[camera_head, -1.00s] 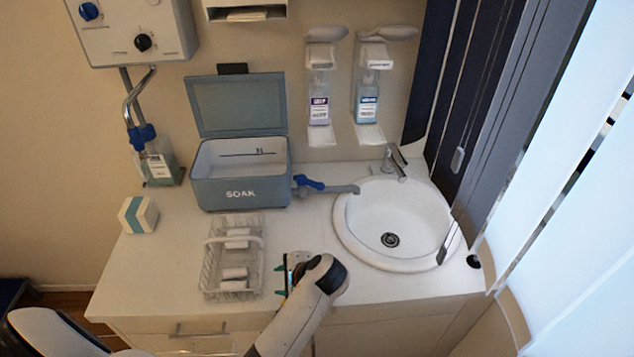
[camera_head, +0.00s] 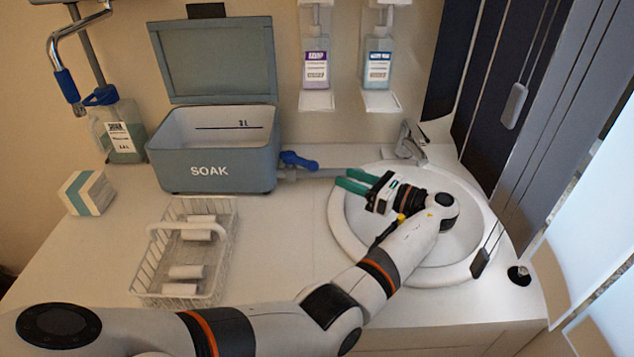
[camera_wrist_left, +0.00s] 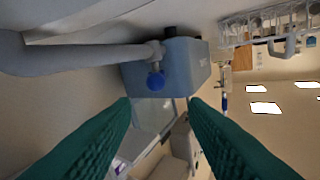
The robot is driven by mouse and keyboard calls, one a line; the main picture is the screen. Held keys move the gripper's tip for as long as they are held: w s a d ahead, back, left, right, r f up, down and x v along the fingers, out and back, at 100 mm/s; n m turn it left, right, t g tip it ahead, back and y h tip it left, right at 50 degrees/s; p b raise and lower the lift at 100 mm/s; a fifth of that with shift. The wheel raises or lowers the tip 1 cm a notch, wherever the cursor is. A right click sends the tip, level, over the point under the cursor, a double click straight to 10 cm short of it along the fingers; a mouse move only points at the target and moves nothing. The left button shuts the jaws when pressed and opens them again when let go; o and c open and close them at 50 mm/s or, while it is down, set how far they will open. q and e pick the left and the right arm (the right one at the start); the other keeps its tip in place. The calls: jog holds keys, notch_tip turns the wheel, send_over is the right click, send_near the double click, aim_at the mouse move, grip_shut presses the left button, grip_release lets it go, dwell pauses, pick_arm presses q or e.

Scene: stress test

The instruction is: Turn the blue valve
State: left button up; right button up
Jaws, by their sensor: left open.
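The blue valve (camera_head: 299,160) is a small lever handle on the grey drain pipe (camera_head: 316,174), which runs from the right side of the SOAK box (camera_head: 212,176) towards the sink. My left gripper (camera_head: 345,181) has green fingers, open and empty. It is over the sink's left rim, right of the valve and apart from it, with the fingers pointing left. In the left wrist view the valve (camera_wrist_left: 156,80) appears as a blue knob ahead, just beyond the gap between the green fingertips (camera_wrist_left: 158,102). My right gripper does not show.
The white sink (camera_head: 347,232) with its tap (camera_head: 411,141) lies at the right. A wire basket (camera_head: 150,272) with several white rolls stands front left. A blue-capped jug (camera_head: 122,130) and small carton (camera_head: 88,193) stand left. The counter between basket and sink is clear.

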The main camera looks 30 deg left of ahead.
aim_at(308, 168)
pick_arm(q)
jog(key=a, duration=0.3)
jog(key=shift+w+a+f+p, duration=0.15)
jog(key=shift+a+f+p, duration=0.15)
jog(key=shift+p, duration=0.05)
jog(key=a, duration=0.3)
jog(key=a+p, duration=0.1)
jog(key=a, duration=0.3)
jog(key=shift+w+a+f, duration=0.15)
jog(key=shift+a, duration=0.55)
jog(key=shift+f, duration=0.1)
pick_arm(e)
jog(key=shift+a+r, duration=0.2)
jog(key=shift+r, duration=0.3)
pick_arm(q)
grip_shut()
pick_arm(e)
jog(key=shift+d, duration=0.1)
